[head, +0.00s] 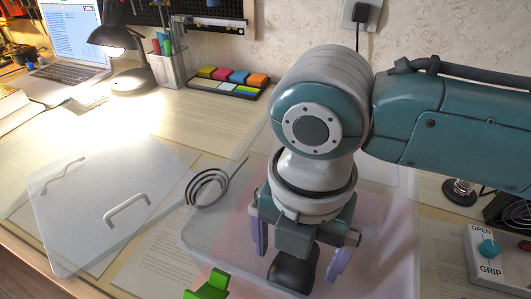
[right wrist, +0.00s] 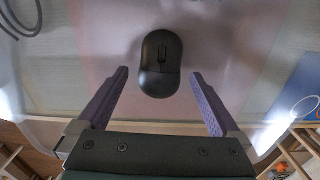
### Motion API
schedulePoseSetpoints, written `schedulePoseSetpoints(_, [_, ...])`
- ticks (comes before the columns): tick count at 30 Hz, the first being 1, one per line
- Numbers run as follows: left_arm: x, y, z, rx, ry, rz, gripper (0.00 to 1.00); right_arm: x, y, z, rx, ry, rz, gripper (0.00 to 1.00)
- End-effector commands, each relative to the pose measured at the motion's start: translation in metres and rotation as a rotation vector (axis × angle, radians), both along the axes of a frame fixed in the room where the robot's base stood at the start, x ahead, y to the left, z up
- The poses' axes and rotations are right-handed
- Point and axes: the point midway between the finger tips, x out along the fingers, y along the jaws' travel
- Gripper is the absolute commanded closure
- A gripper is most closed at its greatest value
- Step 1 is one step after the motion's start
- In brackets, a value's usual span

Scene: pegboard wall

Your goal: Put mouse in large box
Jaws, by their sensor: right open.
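A black computer mouse (head: 292,272) shows below my right gripper (head: 299,260) in the head view. In the right wrist view the mouse (right wrist: 161,64) lies between and just beyond the tips of my open purple fingers (right wrist: 160,74), with a gap on both sides. The large box (head: 196,243) is translucent with a pinkish floor, and my right gripper is over it. The mouse shows against that pink floor; I cannot tell whether it rests on it. My arm hides part of the box. My left gripper is not in view.
A translucent lid with two handles (head: 75,225) lies left of the box. A black wire coil (head: 207,187) lies between them. A green object (head: 208,287) is at the front. A grip control box (head: 492,262) stands at right. A lamp (head: 130,75) and laptop (head: 66,70) are at back left.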

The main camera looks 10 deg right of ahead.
Motion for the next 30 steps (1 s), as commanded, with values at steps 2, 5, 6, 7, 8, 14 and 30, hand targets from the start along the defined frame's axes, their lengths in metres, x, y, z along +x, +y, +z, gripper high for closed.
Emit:
schedulePoseSetpoints(2, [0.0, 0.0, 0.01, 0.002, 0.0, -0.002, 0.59, 0.001, 0.0, 0.023, 0.001, -0.005, 0.002, 0.0])
schedulePoseSetpoints(5, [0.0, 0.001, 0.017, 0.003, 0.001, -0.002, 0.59, 0.001, 0.0, 0.047, 0.001, -0.006, 0.002, 0.0])
schedulePoseSetpoints(6, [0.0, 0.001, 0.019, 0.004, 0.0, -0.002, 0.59, 0.001, 0.0, 0.055, 0.002, -0.005, 0.002, 0.0])
schedulePoseSetpoints(7, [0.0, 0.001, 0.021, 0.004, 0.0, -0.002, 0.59, 0.001, 0.0, 0.062, 0.002, -0.004, 0.002, 0.0])
schedulePoseSetpoints(8, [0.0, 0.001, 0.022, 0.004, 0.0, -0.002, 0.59, 0.001, 0.001, 0.068, 0.001, -0.005, 0.001, 0.0])
schedulePoseSetpoints(14, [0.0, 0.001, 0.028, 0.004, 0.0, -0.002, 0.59, 0.001, 0.0, 0.095, 0.0, -0.003, -0.001, 0.0])
schedulePoseSetpoints(30, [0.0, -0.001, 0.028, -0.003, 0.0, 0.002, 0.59, 0.0, 0.0, 0.1, 0.0, 0.0, 0.0, 0.0])
